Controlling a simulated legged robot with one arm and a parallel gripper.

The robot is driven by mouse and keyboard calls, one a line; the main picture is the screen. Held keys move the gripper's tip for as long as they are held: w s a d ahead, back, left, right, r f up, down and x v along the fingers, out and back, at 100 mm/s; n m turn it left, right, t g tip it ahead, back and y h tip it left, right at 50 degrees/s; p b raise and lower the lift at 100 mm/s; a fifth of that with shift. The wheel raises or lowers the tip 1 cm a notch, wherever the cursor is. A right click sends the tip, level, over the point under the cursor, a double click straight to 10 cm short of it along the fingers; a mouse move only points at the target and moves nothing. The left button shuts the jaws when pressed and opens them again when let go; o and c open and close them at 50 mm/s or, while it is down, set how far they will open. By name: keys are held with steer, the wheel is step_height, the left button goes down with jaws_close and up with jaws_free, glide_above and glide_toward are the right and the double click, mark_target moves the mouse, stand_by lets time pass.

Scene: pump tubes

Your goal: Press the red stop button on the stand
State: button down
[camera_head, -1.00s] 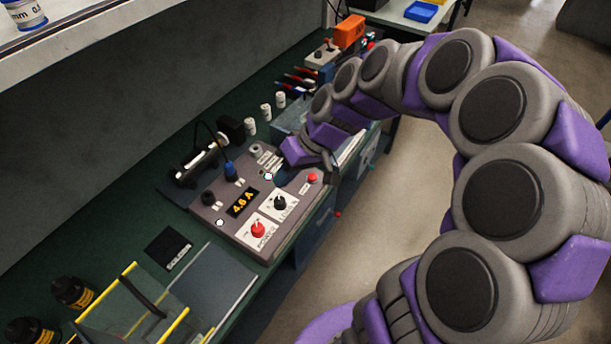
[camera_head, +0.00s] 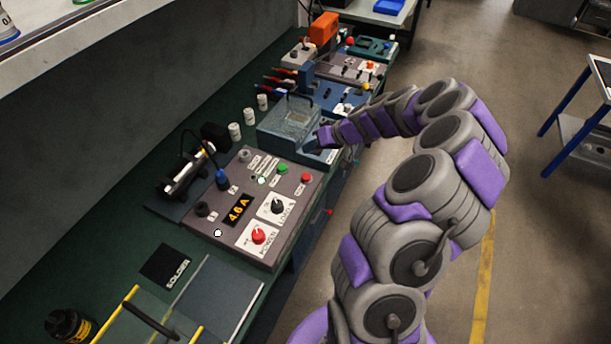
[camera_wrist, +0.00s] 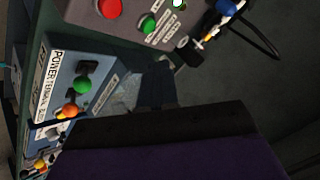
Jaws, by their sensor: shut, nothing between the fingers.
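The grey control panel (camera_head: 222,190) lies on the green bench in the head view. Its red button (camera_head: 306,178) stands at the right end beside a green button (camera_head: 282,168). In the wrist view the red button (camera_wrist: 109,8) is at the top edge, with the green button (camera_wrist: 146,24) right of it. My gripper (camera_wrist: 158,66) is shut and empty, apart from both buttons. In the head view my wrist (camera_head: 325,136) is beyond the panel, by the blue box; the fingertips are hard to make out there.
The blue box (camera_head: 278,126) with a clear lid stands just behind the panel. In the wrist view its labelled front carries a green knob (camera_wrist: 83,84) and an orange knob (camera_wrist: 69,110). A red knob (camera_head: 258,236) and black knob (camera_head: 277,206) stick up from the panel.

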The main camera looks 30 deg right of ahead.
steer(key=b, duration=0.3)
glide_above(309, 176)
step_height(309, 176, down, 7)
steer(key=shift+d+f, duration=0.15)
steer(key=shift+f, duration=0.05)
steer(key=shift+f+b, duration=0.45)
steer(key=shift+f, duration=0.25)
steer(key=shift+f, duration=0.15)
stand_by(1.6)
steer(key=shift+f+b, duration=0.2)
steer(key=shift+b, duration=0.3)
steer(key=shift+f+b, duration=0.55)
steer(key=shift+f, duration=0.05)
stand_by(0.6)
steer(key=shift+r, duration=0.1)
steer(key=shift+r+p, duration=0.35)
steer(key=shift+r, duration=0.6)
